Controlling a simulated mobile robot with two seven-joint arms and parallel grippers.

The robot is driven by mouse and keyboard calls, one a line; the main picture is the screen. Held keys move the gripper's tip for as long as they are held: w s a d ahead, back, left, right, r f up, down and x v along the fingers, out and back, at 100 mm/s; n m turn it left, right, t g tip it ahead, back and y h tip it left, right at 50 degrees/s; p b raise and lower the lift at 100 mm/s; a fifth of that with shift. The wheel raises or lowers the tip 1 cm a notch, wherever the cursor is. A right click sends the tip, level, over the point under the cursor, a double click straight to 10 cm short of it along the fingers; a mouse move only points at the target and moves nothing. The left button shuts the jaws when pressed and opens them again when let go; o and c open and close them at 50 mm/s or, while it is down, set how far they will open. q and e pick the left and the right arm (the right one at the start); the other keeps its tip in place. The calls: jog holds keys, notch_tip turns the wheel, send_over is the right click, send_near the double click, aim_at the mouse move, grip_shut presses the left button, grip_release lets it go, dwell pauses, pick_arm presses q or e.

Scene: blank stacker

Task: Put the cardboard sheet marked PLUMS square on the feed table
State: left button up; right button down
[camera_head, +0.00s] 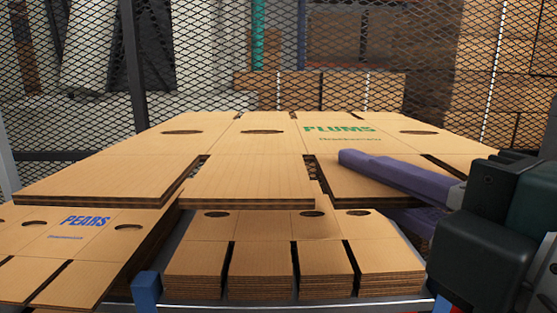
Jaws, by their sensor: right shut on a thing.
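The cardboard sheet marked PLUMS (245,180) is a wide brown slotted blank with green print and oval hand holes. It spans the middle of the view and appears raised above the stack below. My right gripper (372,186) has purple fingers and comes in from the right. It is shut on the sheet's near right flap, one finger above and one below; the sheet hides most of the lower finger. My left gripper is not in view. I cannot tell which surface is the feed table.
A stack of slotted cardboard sheets (262,270) lies under the PLUMS sheet, behind a metal rail with a blue corner post (146,292). A sheet marked PEARS (62,241) lies at the left. A wire mesh fence (190,60) stands behind, with boxes beyond it.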

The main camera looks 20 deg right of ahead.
jog(key=s+a+r+p, duration=0.1)
jog(key=s+a+p, duration=0.2)
jog(key=s, duration=0.7)
jog(key=shift+r+p, duration=0.35)
jog(key=shift+p, duration=0.05)
dwell(0.6)
